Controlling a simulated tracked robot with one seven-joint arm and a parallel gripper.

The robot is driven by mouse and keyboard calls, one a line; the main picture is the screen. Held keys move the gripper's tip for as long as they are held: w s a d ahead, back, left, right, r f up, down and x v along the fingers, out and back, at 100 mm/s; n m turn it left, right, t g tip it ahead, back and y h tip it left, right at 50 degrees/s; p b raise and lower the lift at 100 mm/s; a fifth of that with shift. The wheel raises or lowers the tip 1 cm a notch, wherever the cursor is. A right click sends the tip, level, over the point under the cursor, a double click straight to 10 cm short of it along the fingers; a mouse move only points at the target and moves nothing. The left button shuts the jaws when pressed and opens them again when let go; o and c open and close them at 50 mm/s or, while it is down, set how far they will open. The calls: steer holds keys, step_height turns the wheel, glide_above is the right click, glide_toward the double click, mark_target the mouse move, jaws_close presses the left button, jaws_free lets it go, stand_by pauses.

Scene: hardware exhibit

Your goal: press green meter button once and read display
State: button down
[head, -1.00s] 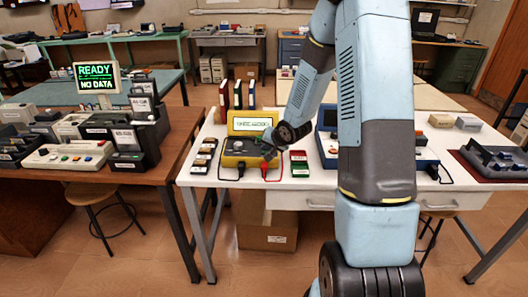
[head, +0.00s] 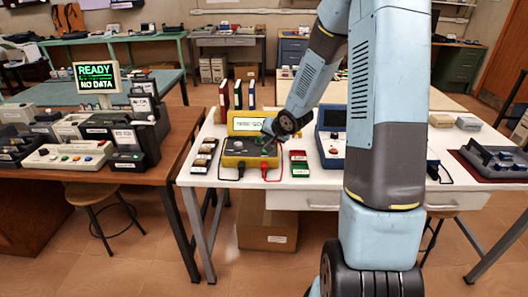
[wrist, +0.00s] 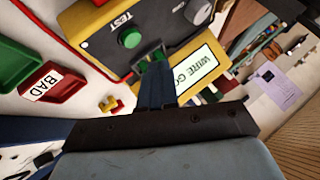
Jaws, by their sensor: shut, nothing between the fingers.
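The yellow meter (head: 228,160) stands on the white table with its screen (head: 247,125) raised at the back. In the wrist view the green button (wrist: 130,38) sits on the meter's grey panel, beside the word TEST. The meter's screen also shows in the wrist view (wrist: 196,68), turned over; I read "WIRE GO", and the end of the text is hidden or cut off. My gripper (wrist: 156,62) is shut and empty. Its fingertips are to one side of the button, apart from it in the picture. In the head view my gripper partly covers the screen's right side.
A blue instrument (head: 331,150) stands to the right. Red and black leads run from the meter's front. A left-hand screen (head: 97,77) reads READY, NO DATA.

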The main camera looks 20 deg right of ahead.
steer(key=shift+r, duration=1.45)
steer(key=shift+r, duration=0.1)
steer(key=s+d+r+n+g+h, duration=0.1)
steer(key=s+r+h, duration=0.1)
steer(key=s+r, duration=0.55)
steer(key=s+d+r+n+h, duration=0.1)
steer(key=s+d+r+h, duration=0.15)
steer(key=s+r, duration=0.45)
steer(key=s+a+r+n+g+y, duration=0.1)
steer(key=s+a+r, duration=0.1)
steer(key=s, duration=0.9)
steer(key=s+a+r+n+g, duration=0.1)
steer(key=s+r, duration=0.4)
steer(key=s, duration=0.5)
steer(key=shift+s+a+r+n+y, duration=0.2)
steer(key=shift+s+a+n+y, duration=0.15)
steer(key=shift+a+n, duration=0.35)
